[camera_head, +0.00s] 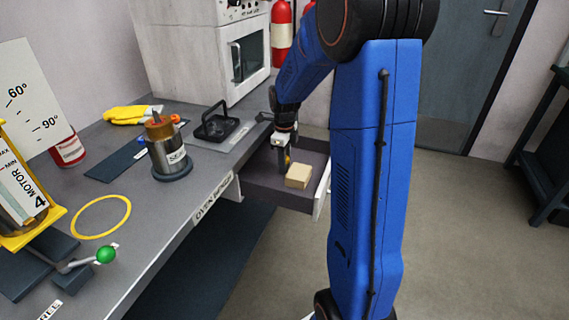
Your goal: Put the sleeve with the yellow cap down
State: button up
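My gripper (283,155) points down into an open drawer (256,190) under the worktop. A small yellow patch (288,157) shows right at its fingertips; it may be the yellow cap of the sleeve, but the sleeve's body cannot be made out. The fingers are too small and dark to tell whether they are open or shut on it. A tan block (298,176) lies in the drawer just in front of the gripper, to its right.
A metal canister with an orange top (166,148) stands on the worktop, near a black tray (215,128). A white oven (205,50) stands behind. A yellow ring (101,234) and a green-knobbed lever (105,254) are at the left. The drawer's left part looks bare.

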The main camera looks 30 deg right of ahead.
jog(key=o, duration=0.4)
jog(key=shift+c, duration=0.2)
jog(key=shift+r, duration=0.1)
notch_tip(320, 180, up, 11)
jog(key=shift+r, duration=0.15)
jog(key=shift+s+a+r, duration=0.1)
jog(key=shift+s+r, duration=0.05)
jog(key=shift+r, duration=0.3)
jog(key=s+a+r+n+t, duration=0.1)
jog(key=s+a+r+n, duration=0.2)
jog(key=s+a+n, duration=0.3)
jog(key=s+a+r+n+t, duration=0.1)
jog(key=s+a+r+n, duration=0.15)
jog(key=s+n, duration=0.6)
jog(key=s+a+f+n+t, duration=0.1)
jog(key=s+a+n, duration=0.1)
jog(key=s+n, duration=0.5)
jog(key=s+a+f+n+t, duration=0.1)
jog(key=s+a+f+n, duration=0.1)
jog(key=s+n, duration=0.5)
jog(key=shift+s+a+f+t, duration=0.35)
jog(key=shift+s+a, duration=0.2)
jog(key=shift+a, duration=0.25)
